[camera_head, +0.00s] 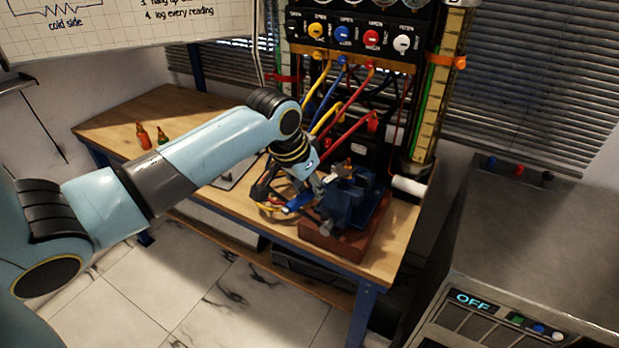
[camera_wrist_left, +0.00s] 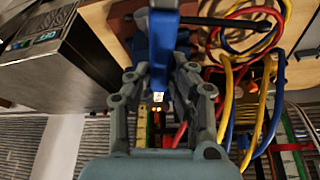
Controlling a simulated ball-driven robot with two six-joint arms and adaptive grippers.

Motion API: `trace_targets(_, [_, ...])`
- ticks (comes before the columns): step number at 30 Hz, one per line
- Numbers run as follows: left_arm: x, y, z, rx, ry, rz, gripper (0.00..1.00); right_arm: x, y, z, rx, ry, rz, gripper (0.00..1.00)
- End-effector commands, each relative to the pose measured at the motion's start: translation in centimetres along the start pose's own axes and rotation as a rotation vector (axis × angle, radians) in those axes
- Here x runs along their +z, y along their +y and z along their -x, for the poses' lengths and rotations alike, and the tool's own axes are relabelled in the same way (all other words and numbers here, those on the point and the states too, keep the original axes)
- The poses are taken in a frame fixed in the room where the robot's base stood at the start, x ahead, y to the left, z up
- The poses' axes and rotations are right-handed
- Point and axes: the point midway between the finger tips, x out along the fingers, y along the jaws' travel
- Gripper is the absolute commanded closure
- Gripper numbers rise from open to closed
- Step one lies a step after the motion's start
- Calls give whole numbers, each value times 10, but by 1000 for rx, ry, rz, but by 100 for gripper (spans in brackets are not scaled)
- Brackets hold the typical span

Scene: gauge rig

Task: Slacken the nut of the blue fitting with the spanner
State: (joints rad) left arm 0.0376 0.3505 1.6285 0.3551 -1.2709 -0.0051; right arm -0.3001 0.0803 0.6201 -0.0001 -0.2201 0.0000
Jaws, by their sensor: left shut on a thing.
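My left gripper (camera_head: 316,192) is over the work block at the bench's front right. It is shut on a blue-handled thing, which looks like the spanner (camera_head: 297,204). The blue bar also shows between the fingers in the left wrist view (camera_wrist_left: 161,45). The spanner's head is not clear in either view. A dark blue vise (camera_head: 372,207) stands just right of the fingers. A small brass and pale fitting (camera_head: 347,170) shows at its top. I cannot tell whether the spanner sits on the nut. My right gripper is out of view.
The vise stands on a red-brown block (camera_head: 345,243) on the wooden bench (camera_head: 390,262). Yellow, blue and red hoses hang from the gauge panel (camera_head: 345,45) behind. Two small bottles (camera_head: 143,135) stand at the left. A grey cabinet marked OFF (camera_head: 540,235) is at the right.

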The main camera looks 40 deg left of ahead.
Motion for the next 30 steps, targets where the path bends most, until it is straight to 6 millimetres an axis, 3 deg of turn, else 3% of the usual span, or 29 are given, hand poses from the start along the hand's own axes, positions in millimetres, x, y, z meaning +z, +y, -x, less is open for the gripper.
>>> trace_targets(30, [-1,-3,0,8,1,-21,100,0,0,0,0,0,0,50])
